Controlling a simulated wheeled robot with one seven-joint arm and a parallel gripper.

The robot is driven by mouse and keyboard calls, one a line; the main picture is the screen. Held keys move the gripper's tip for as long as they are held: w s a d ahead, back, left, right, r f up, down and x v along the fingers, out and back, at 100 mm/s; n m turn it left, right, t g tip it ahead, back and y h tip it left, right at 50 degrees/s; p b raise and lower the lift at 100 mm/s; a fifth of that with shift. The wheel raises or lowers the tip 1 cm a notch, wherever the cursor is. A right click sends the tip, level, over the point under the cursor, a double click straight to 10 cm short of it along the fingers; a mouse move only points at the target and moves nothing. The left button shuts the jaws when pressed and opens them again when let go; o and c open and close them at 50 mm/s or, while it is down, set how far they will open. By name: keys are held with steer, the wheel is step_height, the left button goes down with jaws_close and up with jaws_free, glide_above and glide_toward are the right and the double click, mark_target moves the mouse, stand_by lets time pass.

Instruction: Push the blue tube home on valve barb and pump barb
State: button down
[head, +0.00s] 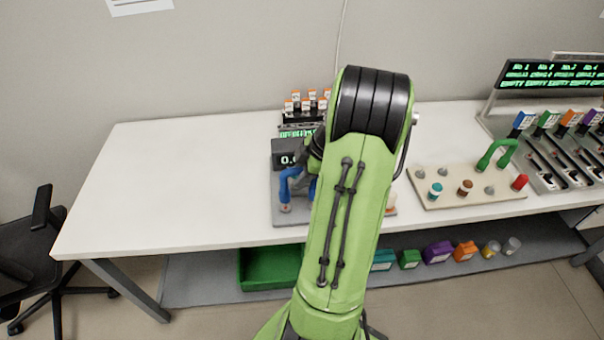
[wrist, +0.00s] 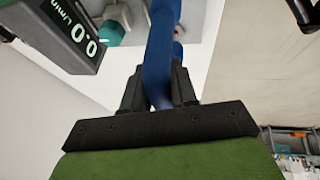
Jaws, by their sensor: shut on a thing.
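The blue tube (head: 287,180) is bent in an arch over a grey base plate at the front middle of the table, mostly behind my green arm in the head view. In the wrist view the blue tube (wrist: 160,55) runs down between the fingers of my gripper (wrist: 158,88), which is shut on it. One tube end comes down near a small fitting (head: 286,207) on the plate; whether it is seated on a barb I cannot tell. The other end and the barbs are hidden or too small to make out.
A display box (head: 286,154) stands close behind the tube and beside my gripper. Small orange-capped bottles (head: 308,98) stand behind it. A beige board (head: 465,188) with a green tube (head: 497,152) lies to the right. The table's left part is clear.

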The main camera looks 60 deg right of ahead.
steer(key=shift+f+b, duration=1.8)
steer(key=shift+b, duration=0.15)
steer(key=c, duration=0.8)
jaws_free()
steer(key=shift+r, duration=0.1)
steer(key=p+v, duration=0.4)
steer(key=v, duration=1.1)
steer(key=shift+s+r+p, duration=0.15)
steer(key=shift+r+p, duration=0.15)
steer(key=shift+p, duration=0.05)
